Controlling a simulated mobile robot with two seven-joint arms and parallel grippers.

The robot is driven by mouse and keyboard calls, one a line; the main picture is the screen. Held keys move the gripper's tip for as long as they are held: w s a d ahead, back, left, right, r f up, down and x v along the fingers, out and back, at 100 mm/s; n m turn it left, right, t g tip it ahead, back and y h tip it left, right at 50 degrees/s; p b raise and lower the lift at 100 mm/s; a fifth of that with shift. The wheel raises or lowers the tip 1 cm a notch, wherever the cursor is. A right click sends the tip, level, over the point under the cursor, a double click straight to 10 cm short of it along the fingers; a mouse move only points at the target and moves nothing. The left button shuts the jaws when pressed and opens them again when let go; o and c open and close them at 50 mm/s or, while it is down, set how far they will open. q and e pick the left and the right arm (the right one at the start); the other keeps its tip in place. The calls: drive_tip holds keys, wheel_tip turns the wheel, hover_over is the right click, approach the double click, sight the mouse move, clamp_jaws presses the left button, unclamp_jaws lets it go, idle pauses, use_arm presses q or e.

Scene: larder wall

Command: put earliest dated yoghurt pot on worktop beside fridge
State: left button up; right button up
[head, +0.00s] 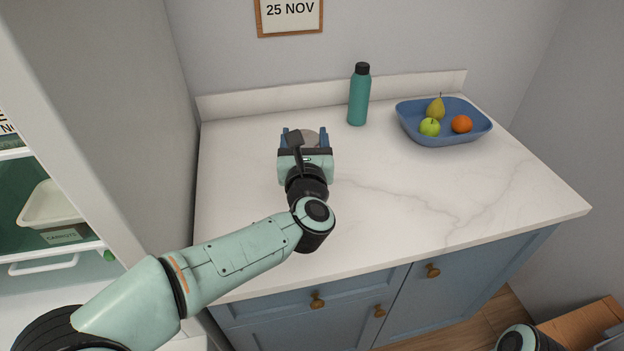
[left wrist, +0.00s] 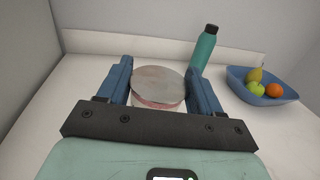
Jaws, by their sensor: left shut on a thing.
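My left gripper (head: 305,138) is over the left part of the white marble worktop (head: 400,195). In the left wrist view its two blue fingers (left wrist: 157,88) are shut on a yoghurt pot (left wrist: 158,84) with a round grey lid and a pale pinkish side. The pot's lid also shows between the fingers in the head view (head: 309,137). The pot looks upright, on or just above the worktop; its base is hidden by the gripper, so I cannot tell which. No date on the pot can be read. The fridge (head: 55,200) stands open at the left.
A teal bottle (head: 359,97) stands at the back of the worktop, right of the gripper. A blue bowl (head: 445,139) of fruit is farther right. A calendar (head: 290,13) on the wall reads 25 NOV. The worktop's front and middle are clear.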

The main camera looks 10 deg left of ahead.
use_arm(q)
wheel_tip(320, 180, down, 6)
drive_tip(key=shift+f+b, duration=0.1)
drive_tip(key=shift+b, duration=0.45)
wheel_tip(320, 180, down, 4)
drive_tip(key=shift+w+f+b, duration=0.1)
drive_tip(key=shift+f+b, duration=0.15)
drive_tip(key=shift+b, duration=0.2)
drive_tip(key=o, duration=1.1)
use_arm(e)
drive_tip(key=shift+t, duration=0.6)
drive_tip(key=w+f, duration=0.1)
drive_tip(key=w+d+f, duration=0.1)
drive_tip(key=w, duration=0.1)
drive_tip(key=shift+w+d+f, duration=0.35)
drive_tip(key=shift+w+f, duration=0.05)
use_arm(q)
drive_tip(key=v, duration=1.2)
drive_tip(key=shift+b, duration=0.3)
use_arm(e)
drive_tip(key=shift+w+d+f+h, duration=0.3)
drive_tip(key=shift+w+f, duration=0.1)
drive_tip(key=shift+w, duration=0.1)
drive_tip(key=shift+s, duration=0.1)
